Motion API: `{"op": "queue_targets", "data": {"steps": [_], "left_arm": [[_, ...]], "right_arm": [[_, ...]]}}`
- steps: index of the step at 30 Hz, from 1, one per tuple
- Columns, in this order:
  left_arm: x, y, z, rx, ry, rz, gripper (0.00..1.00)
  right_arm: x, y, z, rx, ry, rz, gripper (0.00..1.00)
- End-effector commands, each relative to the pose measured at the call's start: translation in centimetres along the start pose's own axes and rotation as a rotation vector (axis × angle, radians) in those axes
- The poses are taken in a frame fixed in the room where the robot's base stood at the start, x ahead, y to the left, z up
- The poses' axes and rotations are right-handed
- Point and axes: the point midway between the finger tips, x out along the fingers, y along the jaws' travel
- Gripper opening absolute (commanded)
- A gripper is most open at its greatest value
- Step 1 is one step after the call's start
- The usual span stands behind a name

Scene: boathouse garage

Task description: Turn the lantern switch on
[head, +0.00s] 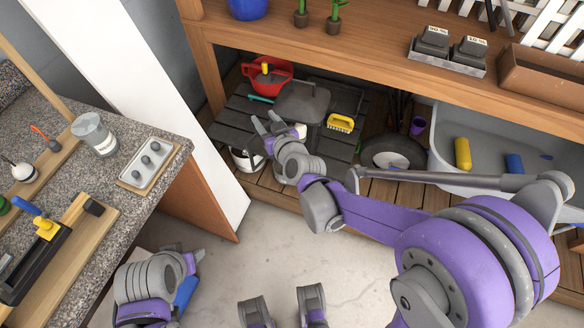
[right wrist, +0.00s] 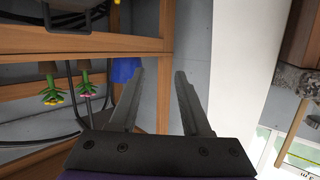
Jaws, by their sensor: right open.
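I cannot make out a lantern or its switch for sure in either view. My right gripper (head: 266,123) reaches over the near edge of the dark slatted bench (head: 232,118), with its fingers apart. A small pale thing (head: 300,130) shows just behind it, mostly hidden.
The bench holds a red pot (head: 266,80), a dark grey plate-like thing (head: 302,103) and a yellow brush (head: 341,123). The wooden shelf (head: 350,62) overhangs it. A white post (head: 170,95) stands left. A granite counter (head: 85,205) holds a knobbed panel (head: 138,177).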

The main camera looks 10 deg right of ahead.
Motion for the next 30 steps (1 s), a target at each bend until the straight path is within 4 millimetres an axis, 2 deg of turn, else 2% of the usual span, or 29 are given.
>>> {"op": "queue_targets", "data": {"steps": [1,6,8,12,14,17,18,21,24,27,30], "left_arm": [[1.2,0.0,0.6,0.000,-0.004,0.000,0.50],[3.5,0.0,1.8,0.000,-0.013,0.000,0.50],[4.4,0.0,2.1,0.000,-0.016,0.000,0.50],[6.3,0.0,3.0,0.000,-0.023,0.000,0.50],[7.1,0.0,3.3,0.000,-0.026,0.000,0.50],[8.4,0.0,3.8,0.000,-0.031,0.000,0.50],[8.9,0.0,4.0,0.000,-0.033,0.000,0.50],[10.3,0.0,4.4,0.000,-0.038,0.000,0.50],[11.2,0.0,4.8,0.000,-0.041,0.000,0.50],[11.7,0.0,4.9,0.000,-0.043,0.000,0.50],[11.8,0.0,4.9,0.000,-0.043,0.000,0.50]], "right_arm": [[2.1,-0.1,1.6,0.002,0.048,0.017,0.47],[6.9,0.5,5.7,0.009,0.200,0.125,0.47],[8.3,0.9,7.9,0.014,0.242,0.175,0.47],[10.4,2.0,13.8,0.026,0.308,0.302,0.47],[10.8,2.5,16.4,0.030,0.323,0.357,0.47],[11.3,3.3,21.4,0.038,0.334,0.452,0.47],[11.4,3.6,23.7,0.041,0.334,0.492,0.47],[11.0,4.4,29.4,0.045,0.322,0.593,0.47],[10.3,5.1,34.0,0.047,0.300,0.676,0.47],[9.7,5.5,36.9,0.049,0.281,0.728,0.47],[9.4,5.8,38.0,0.048,0.271,0.753,0.47]]}}
